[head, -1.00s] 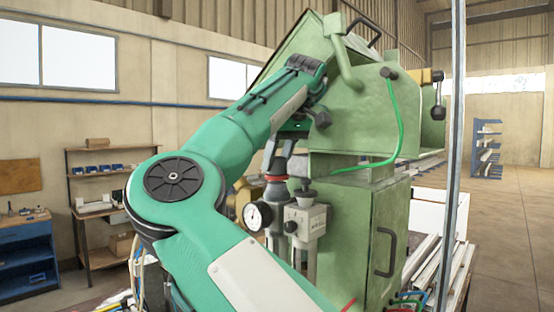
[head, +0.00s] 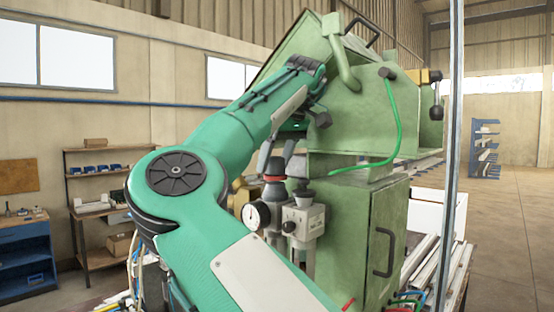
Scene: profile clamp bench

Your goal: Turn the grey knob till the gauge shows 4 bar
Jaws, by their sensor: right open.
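The gauge (head: 256,215), with a white round face and black rim, is on the front of the valve assembly. Its needle reading is too small to tell. A dark grey knob (head: 275,166) with a red ring beneath it stands upright behind and above the gauge. My right gripper (head: 277,155) points down from above, open, with its fingers at the knob's top; whether they touch it I cannot tell. My left gripper is not in view.
A second dark knob (head: 304,194) tops a grey block (head: 303,220) right of the gauge. The green machine (head: 350,215) stands close behind and to the right, with a green hose (head: 398,125). Long metal profiles (head: 432,275) lie at its right.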

